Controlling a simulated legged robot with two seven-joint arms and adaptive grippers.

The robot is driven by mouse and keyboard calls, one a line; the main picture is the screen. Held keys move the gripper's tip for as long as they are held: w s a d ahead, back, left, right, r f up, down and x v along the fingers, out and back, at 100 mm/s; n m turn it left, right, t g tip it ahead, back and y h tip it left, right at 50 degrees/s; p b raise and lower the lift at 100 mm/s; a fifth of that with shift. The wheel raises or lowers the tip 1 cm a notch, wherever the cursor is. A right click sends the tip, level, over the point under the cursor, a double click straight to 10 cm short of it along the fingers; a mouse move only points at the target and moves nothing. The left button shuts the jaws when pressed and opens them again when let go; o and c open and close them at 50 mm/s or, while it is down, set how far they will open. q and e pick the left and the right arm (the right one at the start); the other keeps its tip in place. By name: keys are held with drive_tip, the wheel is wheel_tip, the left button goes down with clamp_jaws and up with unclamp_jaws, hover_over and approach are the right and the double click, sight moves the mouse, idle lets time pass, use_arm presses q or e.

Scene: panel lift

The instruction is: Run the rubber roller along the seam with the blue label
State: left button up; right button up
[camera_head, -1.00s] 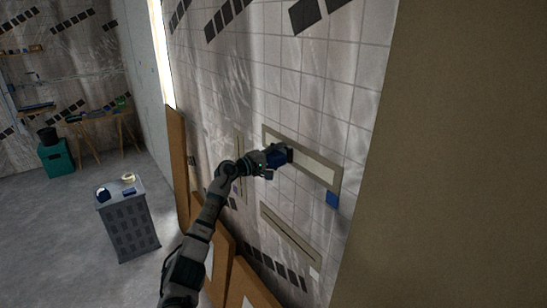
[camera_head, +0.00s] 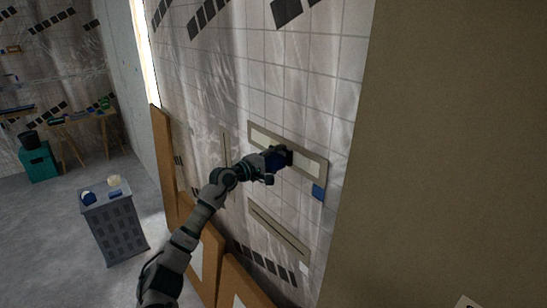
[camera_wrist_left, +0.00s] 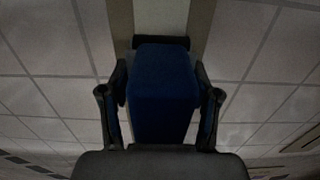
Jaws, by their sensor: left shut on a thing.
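My left gripper (camera_head: 273,160) is shut on the rubber roller, whose blue body (camera_wrist_left: 162,92) fills the middle of the left wrist view between the two fingers. The roller's dark cylinder (camera_wrist_left: 161,42) lies across the pale strip of the seam (camera_wrist_left: 161,15), at or very close to its surface; exact contact is hard to tell. In the head view the seam with the blue label (camera_head: 312,169) is the upper long framed strip on the wall. The blue label (camera_head: 318,192) sits below its right end. The roller is around the strip's middle. My right gripper is out of view.
A lower long seam (camera_head: 278,229) and a short upright seam (camera_head: 226,148) are on the same tiled wall. Brown boards (camera_head: 205,250) lean at the wall's foot. A grey crate-like stand (camera_head: 118,228) with small items stands on the floor at left.

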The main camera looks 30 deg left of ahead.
sight(285, 161)
use_arm(q)
drive_tip(key=shift+s+d, duration=0.15)
drive_tip(key=shift+d, duration=0.45)
drive_tip(key=shift+s+d, duration=0.25)
drive_tip(key=shift+d, duration=0.35)
drive_tip(key=shift+s+d+f, duration=0.1)
drive_tip(key=shift+d, duration=0.25)
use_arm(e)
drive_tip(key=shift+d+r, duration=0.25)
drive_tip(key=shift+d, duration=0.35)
